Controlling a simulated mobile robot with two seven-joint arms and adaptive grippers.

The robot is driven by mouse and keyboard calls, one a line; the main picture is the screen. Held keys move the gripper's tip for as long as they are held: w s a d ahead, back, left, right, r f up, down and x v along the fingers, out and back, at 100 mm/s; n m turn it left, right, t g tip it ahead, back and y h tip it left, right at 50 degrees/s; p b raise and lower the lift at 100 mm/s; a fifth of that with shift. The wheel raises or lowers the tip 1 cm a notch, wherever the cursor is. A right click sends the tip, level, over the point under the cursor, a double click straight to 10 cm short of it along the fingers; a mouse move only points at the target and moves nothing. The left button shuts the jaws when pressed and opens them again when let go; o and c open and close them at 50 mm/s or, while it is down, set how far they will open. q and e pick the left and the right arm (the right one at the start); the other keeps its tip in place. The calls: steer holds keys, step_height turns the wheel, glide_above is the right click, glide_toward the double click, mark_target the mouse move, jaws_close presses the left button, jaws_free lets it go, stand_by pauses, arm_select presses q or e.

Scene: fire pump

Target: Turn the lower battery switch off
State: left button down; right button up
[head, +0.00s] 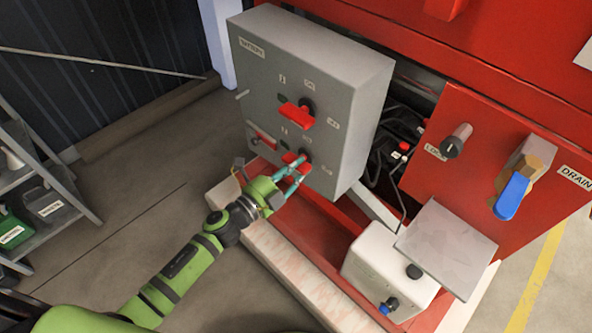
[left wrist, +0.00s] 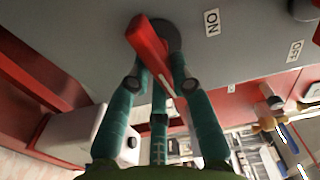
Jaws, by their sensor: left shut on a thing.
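The grey battery box (head: 300,65) has two red switches on its front, one above the other. The lower battery switch (head: 291,158) has a red handle on a dark round hub. It also shows in the left wrist view (left wrist: 148,48), its handle running between my fingers. An ON label (left wrist: 211,22) is beside its hub, and an OFF label (left wrist: 294,51) is farther right. My left gripper (head: 291,173) is shut on the lower switch's handle with its teal fingers, which partly hide it. The upper battery switch (head: 297,114) is clear of my gripper. My right gripper is out of view.
A red panel (head: 470,170) to the right carries a lock knob (head: 456,139) and a blue drain lever (head: 511,196). A white box (head: 385,270) stands below it. Shelves (head: 40,190) stand at the left; the floor between is clear.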

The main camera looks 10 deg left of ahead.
arm_select(q)
steer(key=shift+f+m, duration=0.15)
steer(key=shift+m, duration=0.55)
steer(key=c, duration=1.1)
jaws_free()
steer(key=v, duration=1.2)
